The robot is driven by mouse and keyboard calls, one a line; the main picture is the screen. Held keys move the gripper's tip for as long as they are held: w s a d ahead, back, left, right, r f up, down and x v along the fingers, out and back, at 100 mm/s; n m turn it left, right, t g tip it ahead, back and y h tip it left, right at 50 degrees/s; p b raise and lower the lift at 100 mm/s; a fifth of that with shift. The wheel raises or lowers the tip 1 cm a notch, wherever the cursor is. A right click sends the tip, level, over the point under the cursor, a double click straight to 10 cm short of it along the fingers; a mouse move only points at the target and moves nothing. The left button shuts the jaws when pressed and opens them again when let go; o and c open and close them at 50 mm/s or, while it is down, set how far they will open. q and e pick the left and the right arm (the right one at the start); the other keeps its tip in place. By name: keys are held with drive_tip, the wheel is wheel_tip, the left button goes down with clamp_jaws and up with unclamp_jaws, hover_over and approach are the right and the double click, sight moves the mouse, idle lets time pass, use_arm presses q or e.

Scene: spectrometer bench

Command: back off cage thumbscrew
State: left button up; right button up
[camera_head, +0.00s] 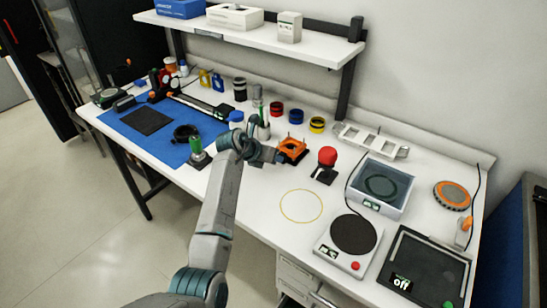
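An orange open frame (293,149), which looks like the cage, stands on the white bench in the middle of the head view. No thumbscrew can be made out on it at this size. My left arm reaches up from the bottom and bends right at the wrist. My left gripper (279,156) is at the left side of the orange frame, very close to it; I cannot tell whether they touch. The fingers are small and partly merged with the frame, so their opening is unclear. My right gripper is not in view.
A red ball-topped stand (327,157) is right of the frame. A green-topped device (196,149) stands left of my wrist near the blue mat (178,150). A hotplate (353,234) and a clear-lidded box (384,186) are at right. Bench around the yellow ring (301,222) is clear.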

use_arm(q)
drive_tip(key=shift+a, duration=0.1)
clamp_jaws()
drive_tip(key=shift+w+a+f+n+g+h+b, duration=0.15)
drive_tip(key=shift+n+g+h+b, duration=0.1)
drive_tip(key=shift+n+h+b, duration=0.25)
drive_tip(key=shift+w+a+f+n+g+h+b, duration=0.1)
drive_tip(key=shift+n+g+h+b, duration=0.15)
drive_tip(key=shift+h, duration=0.35)
drive_tip(key=shift+w+a+f+n+g+h+b, duration=0.1)
drive_tip(key=shift+n+g+h+b, duration=0.2)
drive_tip(key=shift+n+h+b, duration=0.25)
drive_tip(key=shift+a+n+g+h+b, duration=0.1)
drive_tip(key=shift+n+g+h+b, duration=0.2)
drive_tip(key=shift+h+b, duration=0.35)
drive_tip(key=o, duration=0.8)
unclamp_jaws()
drive_tip(key=shift+c, duration=0.2)
